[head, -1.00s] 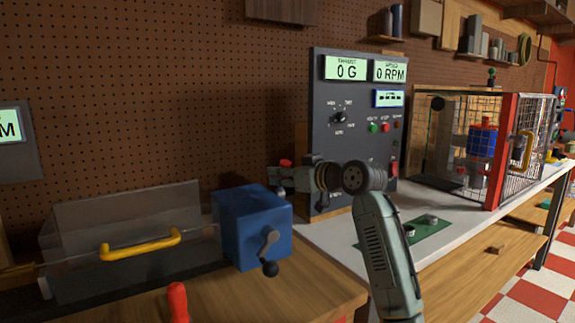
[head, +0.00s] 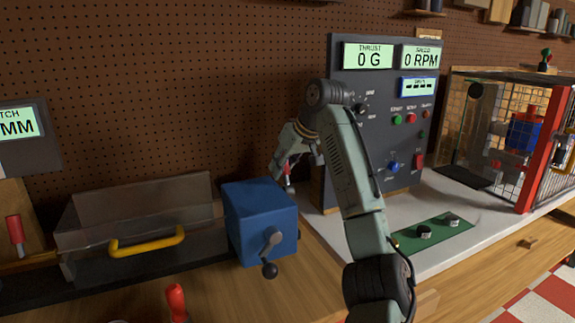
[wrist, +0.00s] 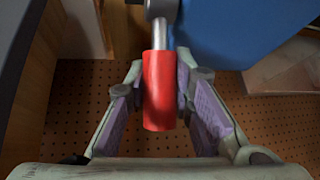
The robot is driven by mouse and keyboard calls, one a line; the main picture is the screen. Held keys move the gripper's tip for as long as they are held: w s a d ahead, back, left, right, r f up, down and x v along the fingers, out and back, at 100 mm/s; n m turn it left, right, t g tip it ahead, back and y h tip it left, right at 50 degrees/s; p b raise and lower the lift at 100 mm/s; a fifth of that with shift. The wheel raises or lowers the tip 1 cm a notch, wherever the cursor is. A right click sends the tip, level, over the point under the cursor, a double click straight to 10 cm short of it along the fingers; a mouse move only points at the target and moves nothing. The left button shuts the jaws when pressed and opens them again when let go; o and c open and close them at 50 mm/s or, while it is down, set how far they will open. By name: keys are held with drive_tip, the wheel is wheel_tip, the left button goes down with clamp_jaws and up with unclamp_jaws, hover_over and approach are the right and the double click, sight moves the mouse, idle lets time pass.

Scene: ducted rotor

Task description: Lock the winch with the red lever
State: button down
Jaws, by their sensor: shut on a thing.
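The winch is a blue box (head: 260,220) with a grey crank and dark knob (head: 270,255) on its front. The red lever (wrist: 158,92) has a red cylindrical grip on a bright metal rod, beside the blue box in the wrist view. My gripper (wrist: 160,75) has its two purple-padded fingers on either side of the red grip, shut on it. In the head view my gripper (head: 284,172) points down behind the blue box's right rear edge, and only a bit of red shows there. The lever's base is hidden.
A clear bin with a yellow handle (head: 147,242) stands left of the winch. Other red handles stand at the far left (head: 15,229) and front (head: 176,299). A dark control panel (head: 375,130) is right of my gripper. A mesh cage (head: 520,140) stands further right.

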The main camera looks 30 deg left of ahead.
drive_tip(key=shift+w+a+f+h, duration=0.1)
drive_tip(key=shift+a+h, duration=0.05)
drive_tip(key=shift+h, duration=0.15)
drive_tip(key=shift+g, duration=0.3)
drive_tip(key=c, duration=1.4)
unclamp_jaws()
drive_tip(key=shift+o, duration=0.2)
drive_tip(key=v, duration=1.1)
drive_tip(key=shift+r, duration=0.35)
drive_tip(key=shift+d, duration=0.25)
